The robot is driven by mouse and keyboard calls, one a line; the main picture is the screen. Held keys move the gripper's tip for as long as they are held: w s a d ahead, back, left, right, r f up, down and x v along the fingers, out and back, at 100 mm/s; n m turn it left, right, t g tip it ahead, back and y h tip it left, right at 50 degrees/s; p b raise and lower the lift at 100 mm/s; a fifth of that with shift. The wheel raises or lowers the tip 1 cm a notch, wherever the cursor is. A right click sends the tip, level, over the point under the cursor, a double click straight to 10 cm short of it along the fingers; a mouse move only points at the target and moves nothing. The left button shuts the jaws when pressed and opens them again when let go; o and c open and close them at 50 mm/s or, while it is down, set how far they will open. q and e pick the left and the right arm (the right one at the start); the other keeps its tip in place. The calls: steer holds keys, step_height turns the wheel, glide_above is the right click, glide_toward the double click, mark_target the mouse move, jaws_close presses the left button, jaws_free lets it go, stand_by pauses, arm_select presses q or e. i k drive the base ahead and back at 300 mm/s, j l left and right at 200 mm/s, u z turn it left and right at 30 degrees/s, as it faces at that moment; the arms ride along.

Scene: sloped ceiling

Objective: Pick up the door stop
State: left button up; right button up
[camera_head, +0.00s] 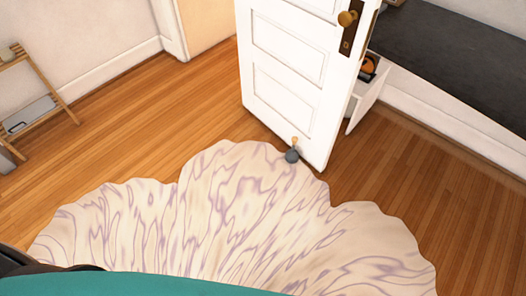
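The door stop (292,156) is a small dark grey rounded piece with a light tan top. It sits low against the bottom of the open white door (288,75), at the far edge of the patterned rug (215,215). I cannot tell whether it touches the door. Neither of my grippers can be made out in the head view, so their state is hidden. The door stop is well ahead of me, beyond most of the rug.
A wooden shelf rack (40,95) stands at the far left. Behind the door are an open white drawer (366,95) and a dark cushioned bench (450,55). The wooden floor (150,125) left of the door is clear.

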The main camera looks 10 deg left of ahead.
mark_target(291, 156)
steer(key=i+j+z, duration=0.15)
steer(key=i+j, duration=0.35)
steer(key=i, duration=0.2)
steer(key=i+j+z, duration=0.15)
steer(key=i+j, duration=0.4)
steer(key=i, duration=0.15)
